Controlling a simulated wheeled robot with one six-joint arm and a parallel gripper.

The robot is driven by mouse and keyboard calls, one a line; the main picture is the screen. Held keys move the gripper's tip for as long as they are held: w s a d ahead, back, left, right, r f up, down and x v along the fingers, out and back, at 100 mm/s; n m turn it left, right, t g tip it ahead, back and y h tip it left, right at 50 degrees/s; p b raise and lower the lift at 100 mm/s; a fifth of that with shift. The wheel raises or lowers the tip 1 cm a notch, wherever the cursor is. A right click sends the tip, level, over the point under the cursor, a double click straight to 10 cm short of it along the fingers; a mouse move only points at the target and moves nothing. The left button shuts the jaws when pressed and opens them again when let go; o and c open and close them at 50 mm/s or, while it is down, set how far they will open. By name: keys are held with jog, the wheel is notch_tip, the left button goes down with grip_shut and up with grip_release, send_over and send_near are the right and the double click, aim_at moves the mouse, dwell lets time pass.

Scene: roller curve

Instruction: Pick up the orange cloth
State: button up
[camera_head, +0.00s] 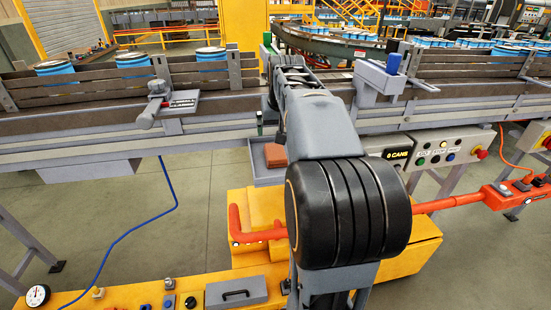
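A small folded orange-red piece (275,155), which looks like the orange cloth, lies in a shallow grey tray (265,177) below the conveyor's near side. My arm partly covers the tray's right side. My arm rises from the bottom middle and reaches away over the tray toward the conveyor. My gripper's fingers are hidden behind the far arm links, so I cannot see whether they hold anything.
A conveyor with grey side rails (80,120) runs across the view, carrying blue-banded cans (132,60). A control box (445,148) hangs at right. A yellow cabinet (405,255) and red pipe (460,200) stand near me. Open floor lies at left.

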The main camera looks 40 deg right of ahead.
aim_at(275, 151)
jog(key=b+x, duration=0.1)
jog(key=x, duration=1.1)
jog(key=shift+f, duration=0.15)
jog(key=shift+f, duration=0.2)
dwell(0.4)
jog(key=c, duration=1.1)
jog(key=shift+r, duration=0.1)
